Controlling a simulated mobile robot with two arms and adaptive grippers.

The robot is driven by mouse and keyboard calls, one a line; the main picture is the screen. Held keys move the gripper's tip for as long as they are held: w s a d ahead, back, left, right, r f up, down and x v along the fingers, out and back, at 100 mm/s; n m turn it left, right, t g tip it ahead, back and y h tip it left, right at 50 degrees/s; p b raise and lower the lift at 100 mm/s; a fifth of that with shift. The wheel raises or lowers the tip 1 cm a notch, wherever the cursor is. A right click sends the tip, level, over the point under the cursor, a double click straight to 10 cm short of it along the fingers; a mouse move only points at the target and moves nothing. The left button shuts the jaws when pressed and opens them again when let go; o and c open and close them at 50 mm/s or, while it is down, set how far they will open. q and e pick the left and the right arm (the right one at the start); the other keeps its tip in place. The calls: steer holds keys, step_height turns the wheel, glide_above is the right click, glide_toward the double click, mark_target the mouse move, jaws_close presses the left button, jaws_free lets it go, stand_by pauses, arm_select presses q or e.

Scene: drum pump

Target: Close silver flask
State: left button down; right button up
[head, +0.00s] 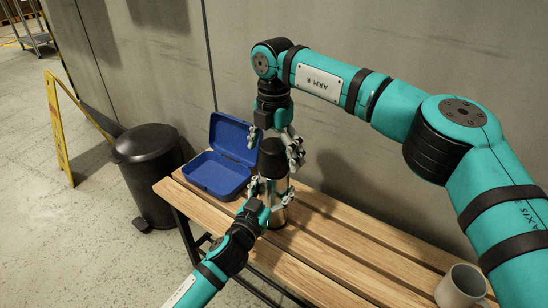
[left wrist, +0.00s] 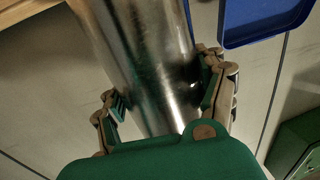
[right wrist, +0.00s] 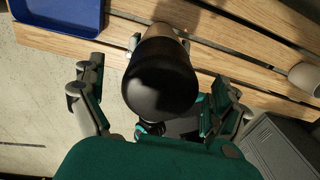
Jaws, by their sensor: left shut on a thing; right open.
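The silver flask (head: 275,200) stands upright on the wooden bench, with a black lid (head: 272,155) on its top. My left gripper (head: 270,197) is shut on the flask's body from the front left. In the left wrist view the shiny flask body (left wrist: 145,65) runs between its fingers (left wrist: 160,100). My right gripper (head: 280,152) points down from above and is open, its fingers on either side of the lid. In the right wrist view the lid (right wrist: 160,80) lies between the spread fingers (right wrist: 155,100). Whether the lid is fully seated cannot be told.
An open blue box (head: 222,165) lies on the slatted bench (head: 330,240), just left of the flask. A grey mug (head: 461,288) stands at the bench's right end. A black bin (head: 150,170) and a yellow sign (head: 62,130) stand left. A wall is behind.

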step_height(320, 180, up, 10)
stand_by(0.3)
arm_select(q)
jaws_free()
steer(key=shift+s, duration=0.1)
steer(key=v, duration=1.1)
steer(key=shift+s+a, duration=0.2)
steer(key=shift+s, duration=0.15)
